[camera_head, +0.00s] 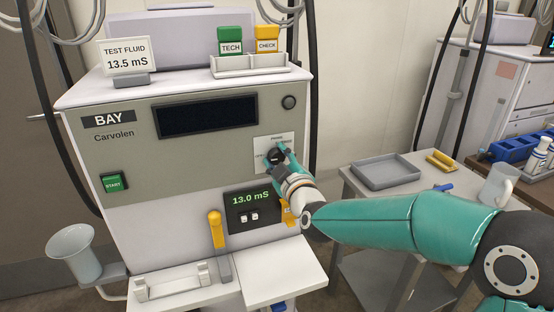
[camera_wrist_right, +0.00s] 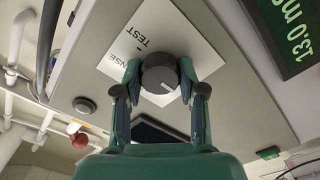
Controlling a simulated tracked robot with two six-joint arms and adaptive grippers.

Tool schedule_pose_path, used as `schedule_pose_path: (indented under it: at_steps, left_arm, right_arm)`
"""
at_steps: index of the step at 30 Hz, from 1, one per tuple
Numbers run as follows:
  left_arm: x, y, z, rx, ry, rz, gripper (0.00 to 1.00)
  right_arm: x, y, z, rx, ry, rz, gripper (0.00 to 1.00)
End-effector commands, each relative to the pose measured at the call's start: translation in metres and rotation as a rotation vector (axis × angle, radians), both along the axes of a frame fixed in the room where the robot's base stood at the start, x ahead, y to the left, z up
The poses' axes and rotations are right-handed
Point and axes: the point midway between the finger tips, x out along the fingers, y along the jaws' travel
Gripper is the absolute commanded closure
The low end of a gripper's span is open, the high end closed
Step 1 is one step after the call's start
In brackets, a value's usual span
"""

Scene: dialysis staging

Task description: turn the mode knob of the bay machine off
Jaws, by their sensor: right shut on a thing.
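The bay machine (camera_head: 150,215) stands at the left in the head view, with "BAY" on its grey front panel. Its dark round mode knob (camera_head: 273,156) sits on a white label plate at the panel's right side. My right gripper (camera_head: 279,157) is shut on the knob and partly hides it. In the right wrist view the two fingers grip the knob (camera_wrist_right: 160,73) from both sides. The words "TEST" and part of another ending in "NSE" show beside it on the plate (camera_wrist_right: 195,45). My left gripper is not in view.
A dark display (camera_head: 207,115) and a small round button (camera_head: 289,102) are above the knob. A "13.0 mS" meter (camera_head: 251,211) and a yellow-handled lever (camera_head: 216,228) are below it. A grey tray (camera_head: 386,174) lies on a cart at the right.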

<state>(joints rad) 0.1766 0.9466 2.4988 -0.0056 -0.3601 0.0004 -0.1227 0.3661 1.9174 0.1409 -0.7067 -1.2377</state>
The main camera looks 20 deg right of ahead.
Motion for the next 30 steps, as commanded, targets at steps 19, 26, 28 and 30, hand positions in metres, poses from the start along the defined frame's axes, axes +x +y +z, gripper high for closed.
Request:
schedule_pose_path:
  at_steps: [19, 26, 28, 30]
  left_arm:
    - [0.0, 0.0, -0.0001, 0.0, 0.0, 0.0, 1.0]
    - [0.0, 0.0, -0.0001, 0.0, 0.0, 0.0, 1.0]
    - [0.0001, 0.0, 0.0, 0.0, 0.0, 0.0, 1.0]
    - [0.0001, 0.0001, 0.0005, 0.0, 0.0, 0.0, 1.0]
  right_arm:
    - [-0.0001, 0.0018, -0.0021, -0.021, 0.004, 0.004, 0.37]
    - [0.0001, 0.0012, -0.0011, -0.02, 0.001, 0.002, 0.35]
    - [-0.0001, 0.001, -0.0008, -0.019, 0.001, 0.003, 0.35]
    - [-0.0017, 0.0009, -0.0005, -0.019, 0.0, 0.002, 0.35]
